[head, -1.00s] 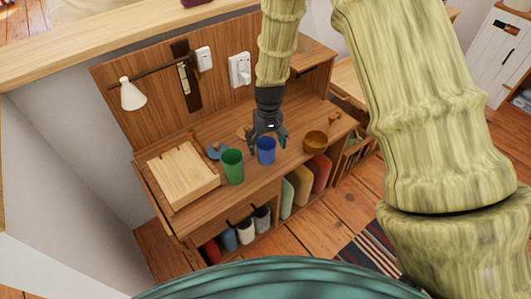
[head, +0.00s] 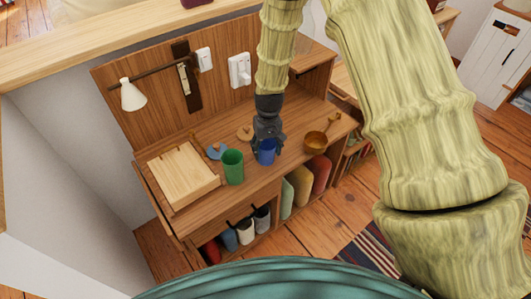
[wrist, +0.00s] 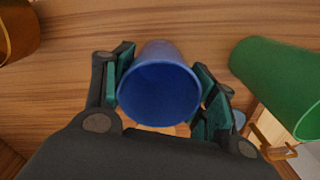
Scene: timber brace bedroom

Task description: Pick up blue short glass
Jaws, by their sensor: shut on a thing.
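The blue short glass (head: 266,157) stands on the wooden desk, just right of a taller green cup. In the wrist view the blue glass (wrist: 158,88) sits between the two fingers, its open mouth facing the camera. My gripper (head: 267,147) is over the glass in the head view, with the fingers around its sides. In the wrist view my gripper (wrist: 160,92) is shut on the glass, green pads at its left and right walls. The glass's base is hidden from the wrist camera, and I cannot tell whether it has left the desk.
The green cup (head: 232,167) is close on the left; it also shows in the wrist view (wrist: 280,85). A brown pot (head: 315,142) with a handle is on the right. A wooden box (head: 180,172) and a blue round thing (head: 217,151) lie farther left on the desk (head: 220,132).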

